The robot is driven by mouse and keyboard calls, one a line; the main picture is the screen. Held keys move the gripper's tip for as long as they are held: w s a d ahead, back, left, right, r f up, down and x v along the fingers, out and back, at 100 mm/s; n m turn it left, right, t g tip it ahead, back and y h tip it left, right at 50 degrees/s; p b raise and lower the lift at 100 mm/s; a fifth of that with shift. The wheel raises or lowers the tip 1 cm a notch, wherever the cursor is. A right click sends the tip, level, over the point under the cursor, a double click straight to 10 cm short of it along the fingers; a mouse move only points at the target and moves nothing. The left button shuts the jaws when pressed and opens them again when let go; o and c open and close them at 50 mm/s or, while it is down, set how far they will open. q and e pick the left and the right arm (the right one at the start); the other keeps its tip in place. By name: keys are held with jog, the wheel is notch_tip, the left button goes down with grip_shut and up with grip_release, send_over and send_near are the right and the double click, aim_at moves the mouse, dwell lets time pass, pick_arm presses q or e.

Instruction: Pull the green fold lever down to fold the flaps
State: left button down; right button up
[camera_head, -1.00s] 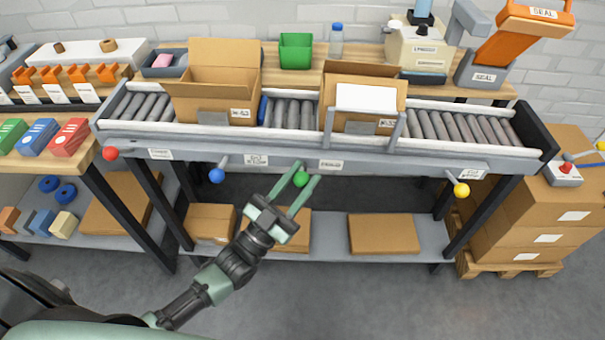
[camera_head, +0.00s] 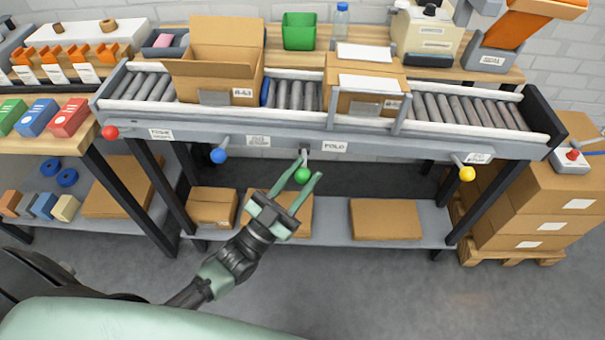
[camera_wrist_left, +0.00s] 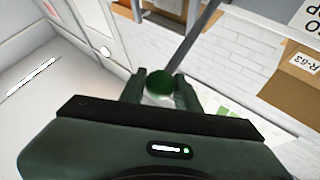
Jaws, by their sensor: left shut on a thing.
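The green fold lever (camera_head: 302,174) has a round green knob on a short shaft. It hangs from the conveyor's front rail beside the FOLD label (camera_head: 334,147). My left gripper (camera_head: 302,178) is shut on the knob, with a finger on each side. In the left wrist view the green knob (camera_wrist_left: 159,82) sits between the fingertips. A cardboard box (camera_head: 352,101) stands on the conveyor under the station frame, with a white panel (camera_head: 373,83) over its top. Its flaps are only partly visible. My right gripper is not in view.
Red (camera_head: 110,132), blue (camera_head: 218,156) and yellow (camera_head: 467,174) knobs sit along the same rail. An open box (camera_head: 215,85) stands on the rollers to the left. Flat cartons (camera_head: 386,219) lie on the shelf below. Stacked boxes (camera_head: 550,205) stand at right.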

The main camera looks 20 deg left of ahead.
pick_arm(q)
jog(key=c, duration=1.1)
grip_release()
jog(key=shift+s+d+f, duration=0.1)
jog(key=shift+f, duration=0.25)
jog(key=shift+c, duration=0.2)
jog(key=shift+o, duration=0.5)
jog(key=shift+r, duration=0.15)
jog(key=shift+s, duration=0.1)
jog(key=s+a+p, duration=0.3)
jog(key=s+a, duration=0.2)
jog(key=s, duration=0.6)
jog(key=shift+s+a+f, duration=0.25)
jog(key=shift+a+f, duration=0.1)
jog(key=shift+a, duration=0.05)
